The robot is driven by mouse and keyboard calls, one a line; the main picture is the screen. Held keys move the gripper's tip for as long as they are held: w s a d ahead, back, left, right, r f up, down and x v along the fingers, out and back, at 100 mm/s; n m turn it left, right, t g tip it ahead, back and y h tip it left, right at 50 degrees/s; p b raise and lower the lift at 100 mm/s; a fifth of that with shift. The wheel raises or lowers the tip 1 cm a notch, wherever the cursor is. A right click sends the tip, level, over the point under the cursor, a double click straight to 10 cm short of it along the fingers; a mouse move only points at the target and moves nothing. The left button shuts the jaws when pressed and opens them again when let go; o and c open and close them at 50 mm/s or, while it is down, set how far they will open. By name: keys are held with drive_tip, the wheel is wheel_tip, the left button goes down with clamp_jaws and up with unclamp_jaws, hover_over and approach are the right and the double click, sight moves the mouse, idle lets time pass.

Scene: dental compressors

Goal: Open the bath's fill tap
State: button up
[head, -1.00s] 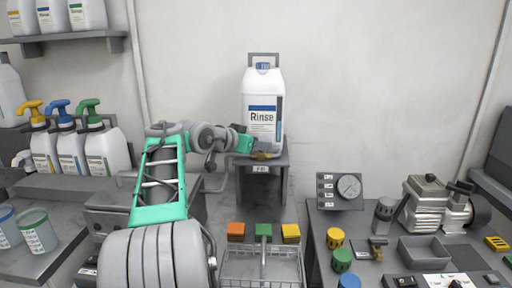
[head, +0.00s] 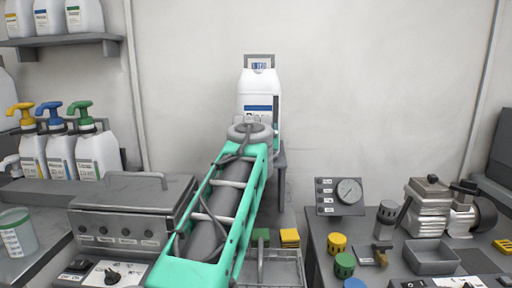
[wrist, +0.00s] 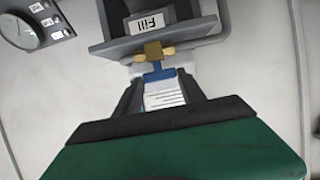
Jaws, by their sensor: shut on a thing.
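The fill tap (wrist: 153,50) shows in the wrist view as a small brass body below an upside-down "Fill" label (wrist: 147,22). In the head view my arm hides the tap, my gripper and the jug's lower part.
A grey lidded bath (head: 125,195) is left of my arm. A wire basket (head: 285,268) is at the front. On the right bench are a gauge panel (head: 340,196), a compressor (head: 428,208) and a grey tray (head: 432,257). Pump bottles (head: 60,155) stand at the left.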

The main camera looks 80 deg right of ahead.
idle(0.4)
drive_tip(key=o, duration=1.4)
drive_tip(key=shift+c, duration=0.2)
drive_tip(key=v, duration=0.7)
drive_tip(key=shift+s+a+r+p, duration=0.2)
drive_tip(key=shift+a+p, duration=0.1)
